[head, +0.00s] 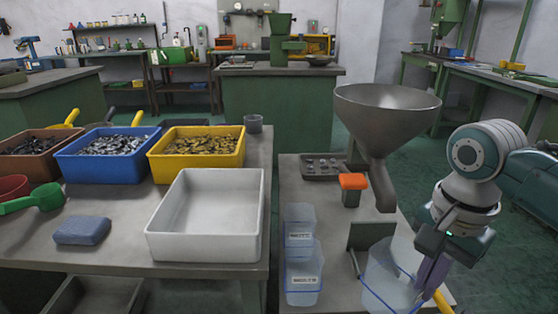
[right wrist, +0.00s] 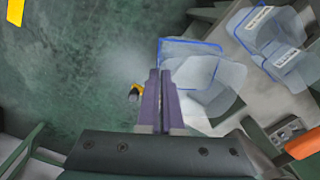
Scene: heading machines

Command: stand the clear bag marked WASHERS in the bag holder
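A clear bag with a blue rim (head: 385,285) is tilted at the front of the right bench, beside a dark green plate with a thin rod (head: 370,235), probably the bag holder. No label on this bag is readable. My right gripper (head: 432,275) has its purple fingers close together at the bag's edge. In the right wrist view the fingertips (right wrist: 160,75) meet the corner of the clear bag (right wrist: 200,68) and appear shut on its wall. Two more clear bags with white labels, a rear one (head: 299,220) and a front one (head: 304,270), stand to the left; their print is too small to read.
A grey metal funnel (head: 388,105) hangs over the right bench, its spout near the plate. An orange-topped post (head: 353,182) and a dark tray (head: 322,167) stand behind. An empty white bin (head: 207,250) and blue (head: 105,165) and yellow (head: 197,160) bins of parts fill the left bench.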

